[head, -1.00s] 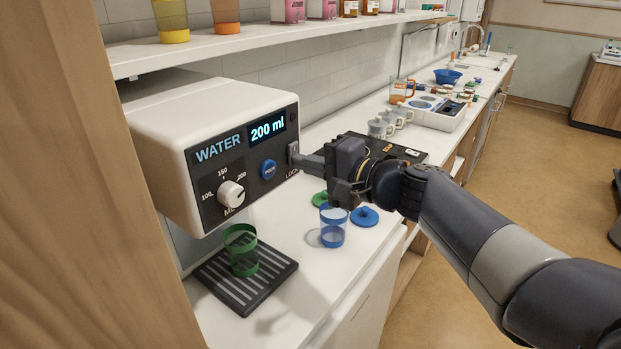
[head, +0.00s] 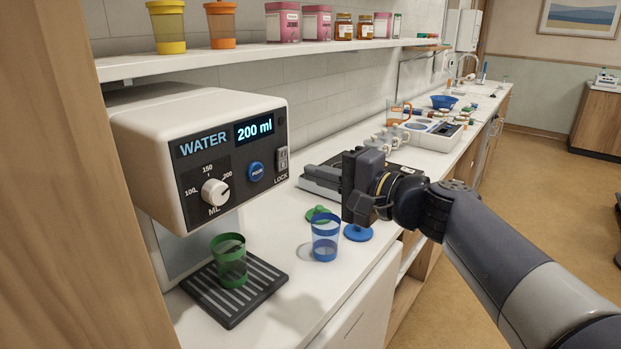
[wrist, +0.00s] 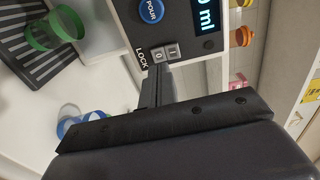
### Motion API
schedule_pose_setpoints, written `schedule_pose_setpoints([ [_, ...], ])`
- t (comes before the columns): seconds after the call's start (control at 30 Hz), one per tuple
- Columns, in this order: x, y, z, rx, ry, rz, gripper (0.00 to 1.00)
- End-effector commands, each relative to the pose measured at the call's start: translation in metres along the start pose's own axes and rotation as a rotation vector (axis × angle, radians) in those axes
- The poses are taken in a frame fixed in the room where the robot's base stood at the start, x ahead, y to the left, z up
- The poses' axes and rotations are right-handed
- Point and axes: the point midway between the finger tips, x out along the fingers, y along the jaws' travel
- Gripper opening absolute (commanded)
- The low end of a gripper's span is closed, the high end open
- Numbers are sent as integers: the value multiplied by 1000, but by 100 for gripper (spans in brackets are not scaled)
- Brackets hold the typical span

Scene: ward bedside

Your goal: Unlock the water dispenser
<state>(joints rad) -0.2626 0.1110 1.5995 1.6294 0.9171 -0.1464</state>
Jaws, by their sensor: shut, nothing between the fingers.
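The white water dispenser (head: 150,130) stands at the left with a dark front panel reading "WATER" and "200 ml". Its LOCK rocker switch (head: 282,160) is at the panel's right edge; the wrist view shows the switch (wrist: 164,53) with halves marked 0 and I. The blue POUR button (head: 256,171) and white ML dial (head: 215,192), near 200, are left of it. My gripper (head: 306,169) is shut and empty, just right of the switch in the head view. In the wrist view its fingertips (wrist: 157,68) reach close to the switch; I cannot tell if they touch.
A green cup (head: 230,262) stands on the drip tray (head: 262,297). A blue-banded cup (head: 325,240), a blue lid (head: 358,233) and a green lid (head: 318,212) sit on the counter below my gripper. A shelf (head: 250,57) with cups and jars runs above the dispenser.

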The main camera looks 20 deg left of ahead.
Motion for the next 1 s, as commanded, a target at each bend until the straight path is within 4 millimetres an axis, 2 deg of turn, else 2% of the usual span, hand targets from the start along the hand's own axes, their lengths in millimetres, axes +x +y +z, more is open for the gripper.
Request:
schedule_pose_setpoints([
  [0.03,-10,-1,-1,-3,5,-2,0],
  [0.3,-57,0,-1,-2,6,-2,0],
  [0.5,-82,-1,-1,-1,5,0,0],
  [0.7,-91,-1,0,-1,2,0,0],
  [1.0,-91,-1,0,-1,1,0,0],
])
